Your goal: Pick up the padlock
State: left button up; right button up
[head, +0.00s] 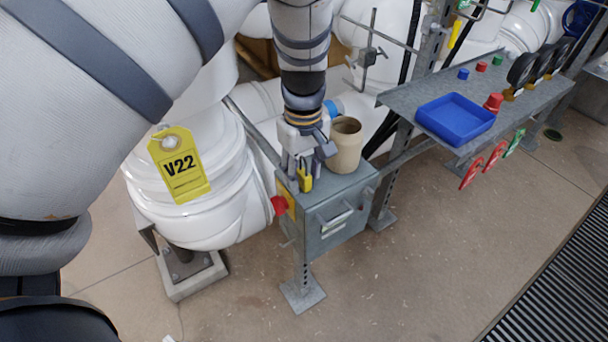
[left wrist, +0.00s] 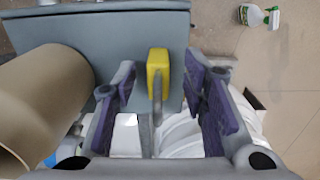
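The yellow padlock (head: 306,182) is on the top of the grey metal box (head: 343,190), near its left edge in the head view. My left gripper (head: 303,172) points down right over it and partly hides it. In the left wrist view the padlock (left wrist: 158,72) lies between the two purple-padded fingers of the left gripper (left wrist: 160,85), with its grey shackle towards the camera. The fingers are open, with a visible gap on each side of the padlock. My right gripper is not in view.
A tan cup (head: 346,146) stands on the box close beside the left gripper; it also shows in the left wrist view (left wrist: 45,95). A red knob (head: 279,205) is on the box's side. A shelf (head: 540,100) with a blue tray (head: 455,119) is at right.

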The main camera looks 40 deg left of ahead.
pick_arm(q)
jog(key=shift+f, duration=0.75)
jog(key=shift+w, duration=0.1)
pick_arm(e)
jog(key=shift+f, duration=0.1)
pick_arm(q)
jog(key=shift+c, duration=0.5)
grip_shut()
jog(key=shift+r, duration=0.1)
notch_tip(320, 180, up, 4)
jog(key=shift+f, duration=0.2)
jog(key=s+d, duration=0.3)
jog(key=d, duration=0.5)
jog(key=s+d+p, duration=0.1)
jog(key=s+d, duration=0.3)
jog(key=d, duration=0.4)
jog(key=shift+d, duration=0.3)
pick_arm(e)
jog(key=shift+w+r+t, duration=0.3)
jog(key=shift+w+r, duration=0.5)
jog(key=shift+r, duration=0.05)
